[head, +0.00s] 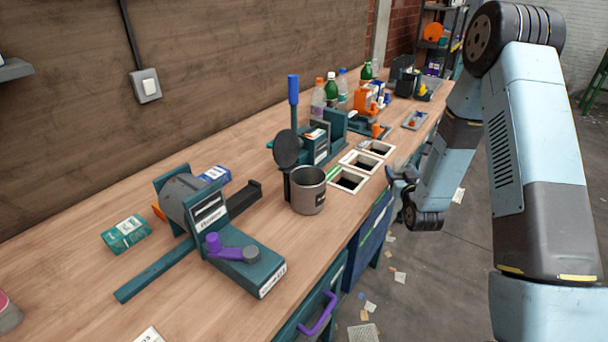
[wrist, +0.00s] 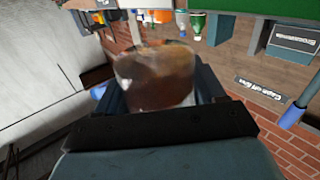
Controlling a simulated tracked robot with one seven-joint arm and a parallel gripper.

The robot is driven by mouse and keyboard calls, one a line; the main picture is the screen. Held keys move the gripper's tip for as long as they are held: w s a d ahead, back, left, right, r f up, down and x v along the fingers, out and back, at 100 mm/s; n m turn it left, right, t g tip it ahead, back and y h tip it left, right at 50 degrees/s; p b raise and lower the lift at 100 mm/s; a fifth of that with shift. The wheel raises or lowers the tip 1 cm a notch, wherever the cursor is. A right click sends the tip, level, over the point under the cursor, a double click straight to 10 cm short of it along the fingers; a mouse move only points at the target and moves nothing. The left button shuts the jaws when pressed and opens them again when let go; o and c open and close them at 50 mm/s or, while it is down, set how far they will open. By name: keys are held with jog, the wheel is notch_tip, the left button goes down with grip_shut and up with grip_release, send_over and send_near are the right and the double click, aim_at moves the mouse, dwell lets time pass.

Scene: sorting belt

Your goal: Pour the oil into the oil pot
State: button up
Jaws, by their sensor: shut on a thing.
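A grey metal pot (head: 308,192) with its round dark lid (head: 287,150) raised stands on the wooden bench near the front edge; it looks like the oil pot. In the wrist view, my gripper (wrist: 160,95) is shut on a clear container (wrist: 155,75) of brown liquid, which looks like the oil. In the head view, my gripper (head: 401,177) is to the right of the pot, out past the bench's front edge and mostly hidden by my arm. The held container cannot be made out there. The pot's inside is only partly visible.
White-framed openings (head: 348,181) lie in the bench (head: 150,285) just right of the pot. A teal machine with a purple knob (head: 214,243) stands to the left. A teal press with a blue lever (head: 293,90) and several bottles (head: 331,87) stand behind. Paper scraps litter the floor.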

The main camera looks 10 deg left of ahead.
jog(key=s+a+r+n+g+y, duration=0.1)
jog(key=s+a+r+n+y, duration=0.1)
jog(key=a, duration=0.8)
jog(key=s+a+r+n+g+y, duration=0.2)
jog(key=a+r+y, duration=0.3)
jog(key=a, duration=0.6)
jog(key=shift+s+a+r+n+g, duration=0.3)
jog(key=shift+s+r+n, duration=0.1)
jog(key=shift+r+n, duration=0.15)
jog(key=shift+s+r, duration=0.1)
jog(key=s+a+r+n+y+p, duration=0.1)
jog(key=s+a+r+n+y, duration=0.1)
jog(key=n, duration=1)
jog(key=shift+s+a+r+y, duration=0.4)
jog(key=shift+s+r, duration=0.45)
jog(key=shift+s, duration=0.25)
